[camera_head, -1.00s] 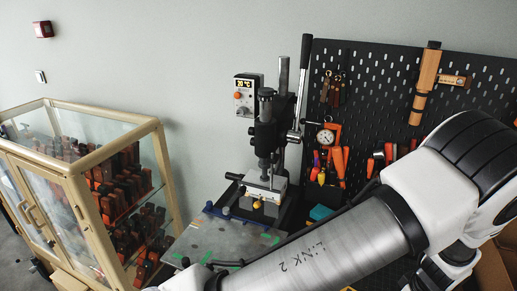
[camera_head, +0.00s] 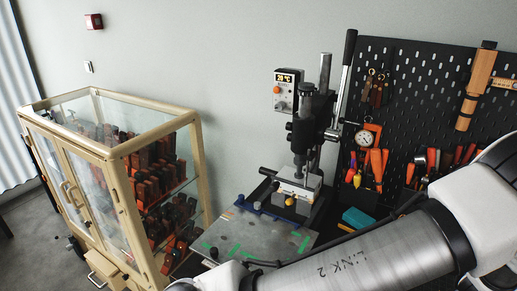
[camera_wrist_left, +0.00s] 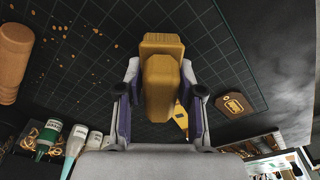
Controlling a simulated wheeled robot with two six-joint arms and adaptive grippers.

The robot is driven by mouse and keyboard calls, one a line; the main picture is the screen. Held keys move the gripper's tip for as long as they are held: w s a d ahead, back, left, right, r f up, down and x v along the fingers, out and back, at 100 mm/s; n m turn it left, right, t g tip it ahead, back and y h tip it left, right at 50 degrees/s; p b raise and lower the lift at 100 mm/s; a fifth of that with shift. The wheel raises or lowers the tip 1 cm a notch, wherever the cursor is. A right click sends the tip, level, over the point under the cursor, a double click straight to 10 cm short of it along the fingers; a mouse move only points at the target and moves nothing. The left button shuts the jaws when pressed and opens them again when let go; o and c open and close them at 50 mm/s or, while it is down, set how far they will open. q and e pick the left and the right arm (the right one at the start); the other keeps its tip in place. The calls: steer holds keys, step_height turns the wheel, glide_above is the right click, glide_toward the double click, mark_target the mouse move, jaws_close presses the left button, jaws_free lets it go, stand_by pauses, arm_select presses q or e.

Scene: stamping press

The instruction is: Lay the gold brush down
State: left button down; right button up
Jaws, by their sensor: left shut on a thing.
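In the left wrist view my left gripper (camera_wrist_left: 160,102) is shut on the gold brush (camera_wrist_left: 160,75), a blocky gold-brown piece between the two fingers. Its far end points toward the top of the picture, over a dark gridded mat (camera_wrist_left: 85,85). I cannot tell whether the brush touches the mat or hangs above it. Its lower part is hidden. The head view shows neither the brush nor a gripper; one of my arm links crosses its lower right. My right gripper is not in view.
Around the mat are a wooden handle (camera_wrist_left: 12,55), a brown leather tag (camera_wrist_left: 235,105), a yellow pointed tool (camera_wrist_left: 181,118) and bottles (camera_wrist_left: 48,140). Crumbs dot the mat's left part. The head view shows a stamping press (camera_head: 300,140), a glass cabinet (camera_head: 118,150) and a tool pegboard (camera_head: 425,90).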

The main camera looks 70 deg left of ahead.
arm_select(q)
steer(key=shift+f+b, duration=0.6)
steer(key=shift+f, duration=0.25)
steer(key=c, duration=0.7)
jaws_free()
steer(key=shift+o, duration=0.2)
steer(key=r, duration=0.5)
steer(key=d+r, duration=0.1)
steer(key=r, duration=0.1)
steer(key=shift+s+r, duration=0.15)
steer(key=shift+r, duration=0.15)
steer(key=shift+a+f, duration=0.1)
